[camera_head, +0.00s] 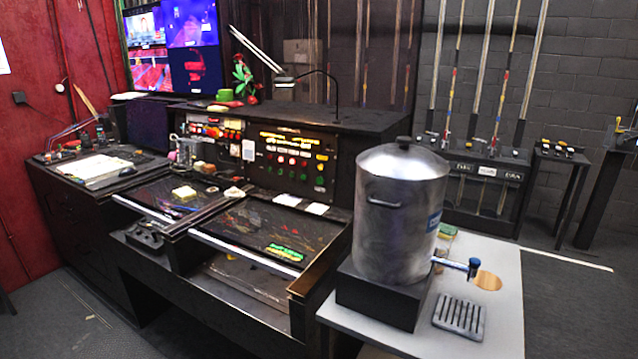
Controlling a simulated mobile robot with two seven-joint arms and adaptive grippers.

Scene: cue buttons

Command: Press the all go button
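A dark upright panel (262,178) on the console carries rows of small red, green and yellow buttons or lights. A second panel to its left (215,130) has red, white and yellow ones. A cluster of green and yellow pieces (285,252) lies on the dark desk surface in front. Labels are too small to read, so I cannot tell which one is the all go button. Neither of my grippers is in view.
A large metal urn (400,225) with a tap stands on a black block on a light table (505,310), right of the console. A slotted drip tray (459,316) lies beside it. Screens (172,45) hang behind. Grey floor is open at front left and right.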

